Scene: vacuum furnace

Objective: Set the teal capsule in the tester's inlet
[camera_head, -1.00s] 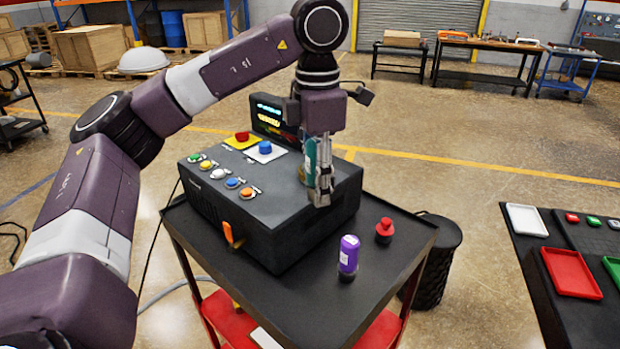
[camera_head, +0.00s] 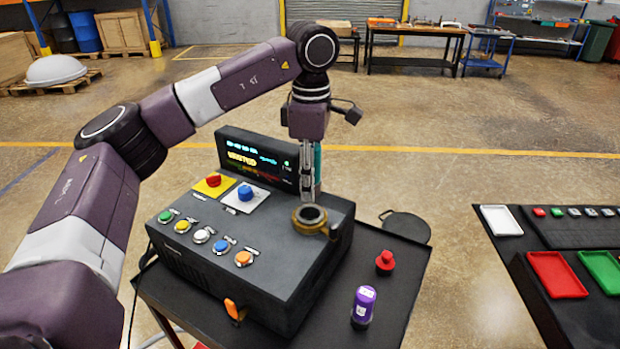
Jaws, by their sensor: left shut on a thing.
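The tester (camera_head: 262,256) is a black box with a lit screen (camera_head: 257,163) and a row of coloured buttons. Its inlet (camera_head: 310,215) is a brass-coloured ring with a dark opening at the right of the top face. My left gripper (camera_head: 310,196) points down just behind and above the inlet. I cannot tell how far the capsule is above the tester. My right gripper is not in view.
A purple capsule (camera_head: 363,306) stands on the black cart top (camera_head: 385,262), with a red knob (camera_head: 385,262) behind it. An orange lever (camera_head: 232,309) sticks out of the tester's front. At right, another table holds white (camera_head: 501,220), red (camera_head: 557,275) and green (camera_head: 604,271) trays.

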